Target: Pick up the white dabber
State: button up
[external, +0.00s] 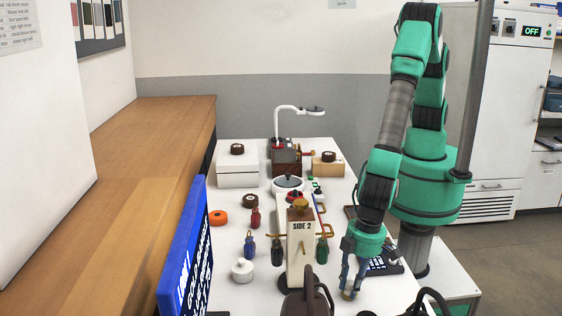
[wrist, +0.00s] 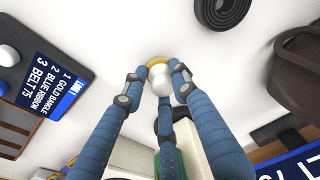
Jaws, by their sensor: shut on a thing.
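The white dabber (wrist: 161,83) has a rounded white body and a yellow-tan end (wrist: 157,62). In the wrist view it sits between the blue fingers of my gripper (wrist: 156,80), which are closed around it. In the external view my gripper (external: 350,281) points down low over the right front of the white table (external: 377,302). I cannot tell whether that end touches the table.
A dark list panel (wrist: 42,72) lies close to the gripper. A black coil (wrist: 222,10) and a brown bag-like thing (wrist: 300,70) are near. A tall "SIDE 2" block (external: 301,255) stands left of my gripper. Several small items crowd the table's left.

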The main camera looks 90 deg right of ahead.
aim_at(352, 281)
jog(key=shift+r, duration=0.5)
jog(key=r, duration=0.1)
jog(key=r+p, duration=0.1)
jog(key=shift+s+d+r, duration=0.15)
jog(key=shift+d+r, duration=0.05)
jog(key=shift+r, duration=0.2)
jog(key=s+d, duration=0.3)
jog(key=d, duration=0.1)
jog(key=s+d+p, duration=0.1)
jog(key=s+d, duration=0.2)
jog(key=d, duration=0.1)
jog(key=s+d+r+p, duration=0.1)
jog(key=s+d, duration=0.2)
jog(key=d, duration=0.1)
jog(key=shift+s+d+r, duration=0.1)
jog(key=shift+s, duration=0.2)
